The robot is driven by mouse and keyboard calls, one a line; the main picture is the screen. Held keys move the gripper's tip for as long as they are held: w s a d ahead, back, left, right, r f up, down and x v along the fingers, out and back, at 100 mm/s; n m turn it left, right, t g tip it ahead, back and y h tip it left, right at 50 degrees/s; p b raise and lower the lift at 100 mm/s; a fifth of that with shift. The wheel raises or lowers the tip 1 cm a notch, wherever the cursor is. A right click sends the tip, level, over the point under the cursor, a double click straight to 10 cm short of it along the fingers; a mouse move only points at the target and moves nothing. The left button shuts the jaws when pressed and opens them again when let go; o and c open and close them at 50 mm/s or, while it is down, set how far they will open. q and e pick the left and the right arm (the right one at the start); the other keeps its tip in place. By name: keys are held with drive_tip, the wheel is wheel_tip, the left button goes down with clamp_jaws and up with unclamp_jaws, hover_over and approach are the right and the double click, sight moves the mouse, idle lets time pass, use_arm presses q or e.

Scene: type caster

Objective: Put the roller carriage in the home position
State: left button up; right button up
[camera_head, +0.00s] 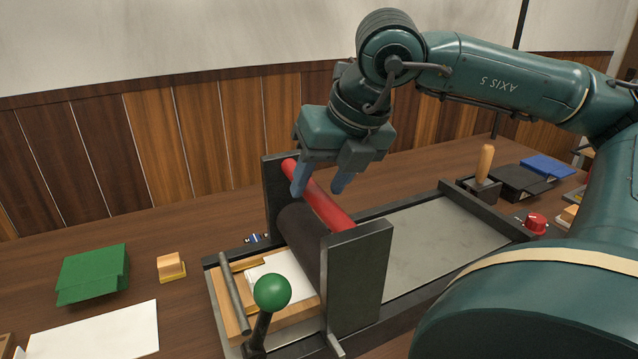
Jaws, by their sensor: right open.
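The roller carriage stands toward the left end of a long flat press bed (440,238). It has two dark upright side plates (358,275), a dark roller (303,240) low between them and a red bar (322,203) across the top. My right gripper (319,190) is open and points down over the red bar, its two blue fingertips near the bar on either side. I cannot tell whether they touch it. My left gripper is not in view.
A green-knobbed lever (271,292) stands at the near left of the press. A wooden block with white paper (266,272) lies under the carriage. A wood-handled tool (484,165) and a red knob (536,223) are at the right.

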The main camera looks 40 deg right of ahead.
drive_tip(key=shift+w+f, duration=0.25)
drive_tip(key=shift+f, duration=0.25)
clamp_jaws()
idle(0.3)
